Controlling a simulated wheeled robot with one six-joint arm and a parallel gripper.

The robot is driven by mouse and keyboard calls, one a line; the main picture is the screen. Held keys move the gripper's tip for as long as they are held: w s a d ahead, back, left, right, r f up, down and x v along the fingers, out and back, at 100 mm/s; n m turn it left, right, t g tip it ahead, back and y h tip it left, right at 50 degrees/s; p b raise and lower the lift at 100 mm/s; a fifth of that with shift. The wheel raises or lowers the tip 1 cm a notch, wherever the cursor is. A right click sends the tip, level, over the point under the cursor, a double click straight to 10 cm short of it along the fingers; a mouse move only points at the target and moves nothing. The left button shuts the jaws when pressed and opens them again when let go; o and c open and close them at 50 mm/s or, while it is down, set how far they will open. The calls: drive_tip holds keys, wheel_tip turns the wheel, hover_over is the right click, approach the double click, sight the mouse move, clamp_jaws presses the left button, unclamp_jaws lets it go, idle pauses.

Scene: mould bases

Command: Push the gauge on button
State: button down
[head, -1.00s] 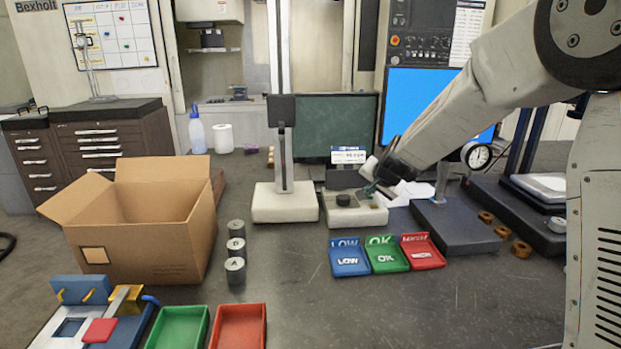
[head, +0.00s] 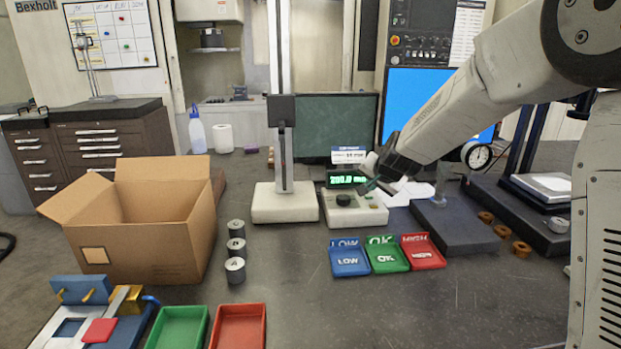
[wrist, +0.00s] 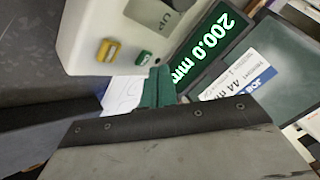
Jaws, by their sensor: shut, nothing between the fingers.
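In the wrist view, a green button (wrist: 144,57) with a small mark and a yellow button (wrist: 108,50) sit on the box. My gripper (head: 367,187) is shut and empty, pointing down over the box's back right. Its green fingertips (wrist: 158,71) are close beside the green button; I cannot tell whether they touch it.
Blue, green and red trays (head: 384,256) lie in front of the box. A dark block (head: 450,228) stands to its right, with a dial gauge (head: 477,155) behind. Several cylinders (head: 236,248) and an open carton (head: 145,220) are left. The front middle bench is clear.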

drive_tip(key=shift+r, duration=2.95)
